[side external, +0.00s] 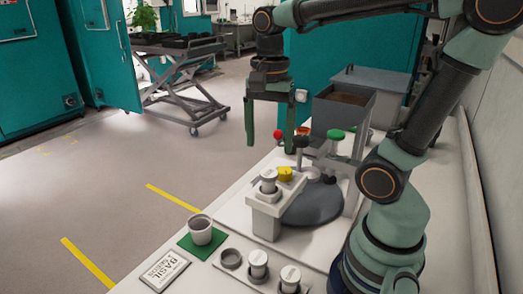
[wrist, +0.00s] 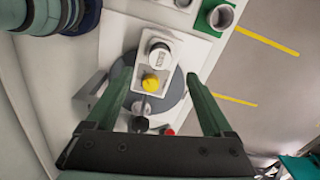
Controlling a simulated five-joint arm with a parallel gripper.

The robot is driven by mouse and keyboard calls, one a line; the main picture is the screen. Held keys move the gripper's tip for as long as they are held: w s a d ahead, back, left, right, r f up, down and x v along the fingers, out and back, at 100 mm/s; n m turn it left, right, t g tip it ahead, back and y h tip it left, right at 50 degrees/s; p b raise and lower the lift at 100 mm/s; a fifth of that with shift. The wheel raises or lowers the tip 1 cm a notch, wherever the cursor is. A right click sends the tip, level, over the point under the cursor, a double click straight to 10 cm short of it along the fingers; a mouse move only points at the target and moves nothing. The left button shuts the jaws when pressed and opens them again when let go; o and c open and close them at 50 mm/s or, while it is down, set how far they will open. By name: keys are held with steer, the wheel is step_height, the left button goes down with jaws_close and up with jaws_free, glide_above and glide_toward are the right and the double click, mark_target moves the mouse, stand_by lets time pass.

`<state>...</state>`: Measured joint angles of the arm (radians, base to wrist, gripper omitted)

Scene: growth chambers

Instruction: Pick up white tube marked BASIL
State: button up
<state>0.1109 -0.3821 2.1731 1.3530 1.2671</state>
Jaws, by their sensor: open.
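A white-capped tube (side external: 268,180) stands upright in a white block holder (side external: 264,220); it also shows in the wrist view (wrist: 159,52) with dark print that I cannot read. Two more white-capped tubes, one (side external: 258,261) and another (side external: 290,276), stand in a rack at the front. A card (side external: 163,270) reading BASIL lies left of that rack. I cannot tell which tube is marked BASIL. My gripper (side external: 270,136) is open and empty, pointing down above and behind the block holder. In the wrist view my gripper (wrist: 158,80) has its fingers either side of a yellow cap.
The yellow cap (side external: 286,174) is beside the tube on the holder. Red (side external: 278,134), black (side external: 300,141) and green (side external: 336,134) knobs stand near my gripper. A pale cup (side external: 200,228) sits on a green square (side external: 187,243).

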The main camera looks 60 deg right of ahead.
mark_target(269, 173)
step_height(269, 173, down, 9)
steer(key=shift+d+f, duration=0.15)
jaws_close()
stand_by(0.5)
